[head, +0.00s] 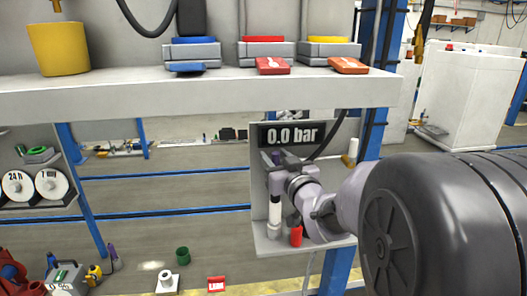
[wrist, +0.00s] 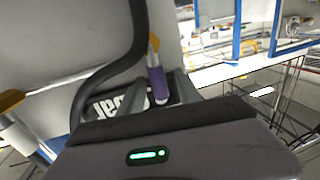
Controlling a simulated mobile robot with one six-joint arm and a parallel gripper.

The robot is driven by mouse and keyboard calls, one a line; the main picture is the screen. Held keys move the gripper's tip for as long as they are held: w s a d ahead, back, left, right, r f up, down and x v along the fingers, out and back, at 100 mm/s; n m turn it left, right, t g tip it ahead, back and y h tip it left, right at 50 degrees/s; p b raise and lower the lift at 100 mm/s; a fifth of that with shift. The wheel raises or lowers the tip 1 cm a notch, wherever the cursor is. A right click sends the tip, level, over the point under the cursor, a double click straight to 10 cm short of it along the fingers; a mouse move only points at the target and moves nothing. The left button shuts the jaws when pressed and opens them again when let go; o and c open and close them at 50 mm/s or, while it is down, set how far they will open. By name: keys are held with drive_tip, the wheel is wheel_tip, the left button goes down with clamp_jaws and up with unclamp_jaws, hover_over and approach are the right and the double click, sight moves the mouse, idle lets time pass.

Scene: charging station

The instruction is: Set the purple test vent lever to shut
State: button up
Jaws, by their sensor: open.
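A purple cylindrical grip (wrist: 158,85) with a yellow-orange part above it shows in the wrist view, beside the dark display; I take it for the vent lever. I cannot make it out in the head view, where my arm covers part of the panel. My gripper (head: 284,162) is open, in front of the panel just below the display (head: 291,136), which reads 0.0 bar. The display also shows upside down in the wrist view (wrist: 112,104). My gripper's fingertips are hard to make out, and I cannot tell whether they touch the grip.
A white shelf (head: 210,97) with coloured blocks runs above the panel. A white cylinder (head: 274,212) and a red cylinder (head: 296,237) stand on the panel's ledge (head: 275,247). A black hose (wrist: 98,85) curves close to the purple grip. A blue post (head: 372,100) stands right.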

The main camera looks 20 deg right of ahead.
drive_tip(key=shift+s, duration=0.15)
clamp_jaws()
drive_tip(key=shift+r, duration=0.1)
idle(1.2)
